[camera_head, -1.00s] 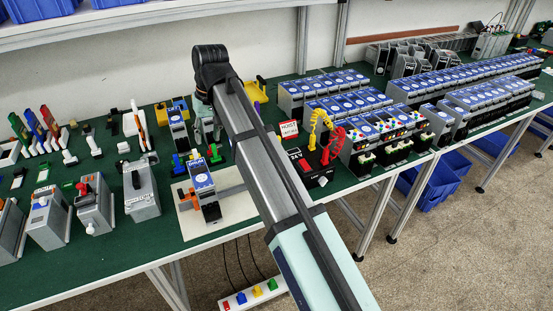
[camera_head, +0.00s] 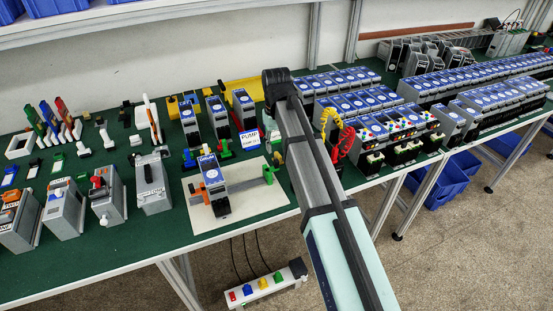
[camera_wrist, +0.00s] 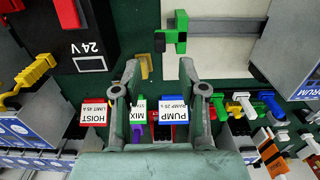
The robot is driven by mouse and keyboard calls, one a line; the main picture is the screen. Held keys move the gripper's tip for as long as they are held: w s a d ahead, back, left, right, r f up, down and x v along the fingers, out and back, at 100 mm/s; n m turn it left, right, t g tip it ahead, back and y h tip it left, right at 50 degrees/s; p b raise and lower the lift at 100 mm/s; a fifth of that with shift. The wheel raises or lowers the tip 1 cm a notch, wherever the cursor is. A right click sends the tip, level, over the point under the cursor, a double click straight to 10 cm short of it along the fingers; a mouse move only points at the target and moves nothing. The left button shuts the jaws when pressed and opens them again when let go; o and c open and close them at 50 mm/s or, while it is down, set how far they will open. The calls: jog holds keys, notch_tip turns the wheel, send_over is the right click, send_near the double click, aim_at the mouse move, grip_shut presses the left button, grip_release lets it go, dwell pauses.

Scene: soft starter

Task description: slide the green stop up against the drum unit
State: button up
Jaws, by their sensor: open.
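The green stop (camera_head: 270,173) is at the right end of a grey rail on the cream board. The drum unit (camera_head: 214,176), a grey block with a blue label, sits on the same board to its left, with a clear gap between. In the wrist view the green stop (camera_wrist: 180,32) shows upright with a dark foot. A grey unit labelled DRUM (camera_wrist: 290,50) is at the right edge, partly cut off. My gripper (camera_wrist: 160,68) is open and empty, with the stop beyond its fingertips, slightly right of centre. In the head view my arm hides it.
Signs for HOIST (camera_wrist: 94,113), MIX (camera_wrist: 138,110) and PUMP (camera_wrist: 173,110) stand near my fingers. A black 24 V box (camera_wrist: 90,35) is at upper left. An orange piece (camera_head: 197,190) is left of the drum unit. The bare cream board (camera_head: 245,203) has free room in front.

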aim_at(276, 160)
notch_tip(276, 160, down, 8)
jog(key=shift+r+p, duration=0.1)
jog(key=shift+p, duration=0.55)
grip_shut()
